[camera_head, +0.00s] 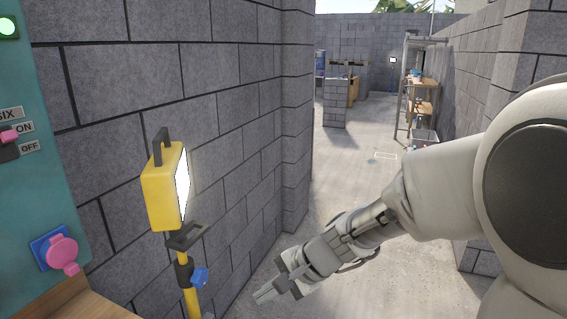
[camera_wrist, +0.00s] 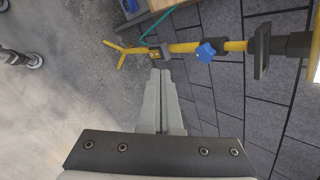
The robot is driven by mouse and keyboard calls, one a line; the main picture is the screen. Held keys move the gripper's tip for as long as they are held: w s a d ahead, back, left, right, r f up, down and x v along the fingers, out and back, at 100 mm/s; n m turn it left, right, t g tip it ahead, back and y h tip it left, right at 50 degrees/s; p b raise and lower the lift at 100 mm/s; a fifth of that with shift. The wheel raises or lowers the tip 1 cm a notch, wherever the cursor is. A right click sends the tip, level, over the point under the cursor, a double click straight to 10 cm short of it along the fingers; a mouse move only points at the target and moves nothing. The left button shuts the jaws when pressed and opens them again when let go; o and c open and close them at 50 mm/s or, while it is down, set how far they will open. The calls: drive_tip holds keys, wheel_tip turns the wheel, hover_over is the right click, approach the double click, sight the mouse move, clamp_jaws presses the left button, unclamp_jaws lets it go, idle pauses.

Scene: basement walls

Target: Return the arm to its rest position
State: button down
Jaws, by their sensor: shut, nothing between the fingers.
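My arm reaches in from the right of the head view, bent and pointing down and to the left. My gripper (camera_head: 262,296) is at its end, low in the middle of that view, with its fingers together and empty. In the wrist view my gripper (camera_wrist: 160,75) shows its two fingers side by side, closed, with nothing between them. The fingertips lie in front of the yellow stand of the work lamp in that view. I cannot tell how far apart they are.
A lit yellow work lamp (camera_head: 163,186) stands left of my gripper, by the block wall (camera_head: 215,110). A teal panel (camera_head: 35,180) with switches and a pink plug (camera_head: 62,252) is at far left. Shelving (camera_head: 408,90) stands farther back. Concrete floor (camera_head: 365,175) is open along the passage.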

drive_tip(key=s+d+r+n+t+h+p, duration=0.1)
drive_tip(key=s+d+r+n+t+h, duration=0.1)
drive_tip(key=s+d+r+n+h, duration=0.5)
drive_tip(key=s+d+r+n+t+h, duration=0.15)
drive_tip(key=s+d+r, duration=0.35)
drive_tip(key=s+d, duration=0.5)
wheel_tip(320, 180, up, 11)
drive_tip(key=p, duration=1.2)
drive_tip(key=shift+w+d+n+y, duration=0.25)
drive_tip(key=shift+w+n+y, duration=0.2)
drive_tip(key=shift+r+g, duration=0.1)
drive_tip(key=shift+g, duration=0.15)
